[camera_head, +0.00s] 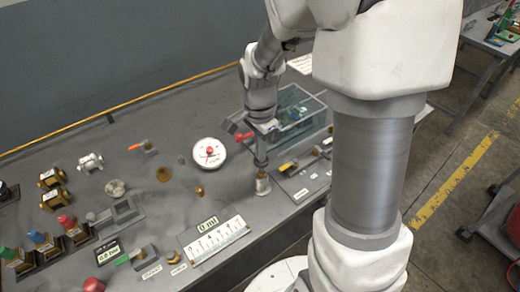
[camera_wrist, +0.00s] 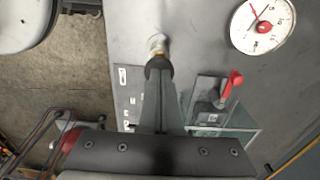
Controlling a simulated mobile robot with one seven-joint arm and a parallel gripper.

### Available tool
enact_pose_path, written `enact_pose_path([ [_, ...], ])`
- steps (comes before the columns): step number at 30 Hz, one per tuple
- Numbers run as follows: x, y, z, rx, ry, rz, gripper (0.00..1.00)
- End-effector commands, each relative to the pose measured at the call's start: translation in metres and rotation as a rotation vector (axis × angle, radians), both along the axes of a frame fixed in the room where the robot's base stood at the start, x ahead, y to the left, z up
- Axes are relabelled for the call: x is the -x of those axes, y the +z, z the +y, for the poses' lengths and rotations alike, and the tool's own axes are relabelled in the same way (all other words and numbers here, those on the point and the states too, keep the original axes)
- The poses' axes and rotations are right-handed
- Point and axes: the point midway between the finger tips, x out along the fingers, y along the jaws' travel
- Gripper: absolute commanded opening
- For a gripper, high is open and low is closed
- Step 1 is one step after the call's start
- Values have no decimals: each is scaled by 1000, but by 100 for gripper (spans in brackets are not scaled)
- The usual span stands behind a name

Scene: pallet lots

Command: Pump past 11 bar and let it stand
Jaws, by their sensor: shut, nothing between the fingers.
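A round white pressure gauge (camera_head: 209,153) with a red hub lies on the grey bench, left of my gripper. It also shows in the wrist view (camera_wrist: 263,27), where a thin red needle points to the upper left of that picture; the reading is too small to tell. My gripper (camera_head: 261,164) points down, fingers shut with nothing between them. Its tips are right above a small metal cylinder with a brass-coloured top (camera_head: 262,185), perhaps the pump; I cannot tell whether they touch. In the wrist view the fingertips (camera_wrist: 158,66) partly cover this cylinder (camera_wrist: 157,44).
A red-handled lever (camera_head: 243,136) stands behind my gripper, beside a clear bin (camera_head: 302,128). A panel with switches (camera_head: 303,172) is to the right. Digital displays, a white scale (camera_head: 215,240) and coloured valves (camera_head: 40,240) fill the left bench. The bench's front edge is close.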

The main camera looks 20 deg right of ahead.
Motion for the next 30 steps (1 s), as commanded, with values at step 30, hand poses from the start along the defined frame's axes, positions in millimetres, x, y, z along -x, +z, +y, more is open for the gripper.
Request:
enact_pose_path([
  [30, 1, -34, -1, 0, -1, 5, 0],
])
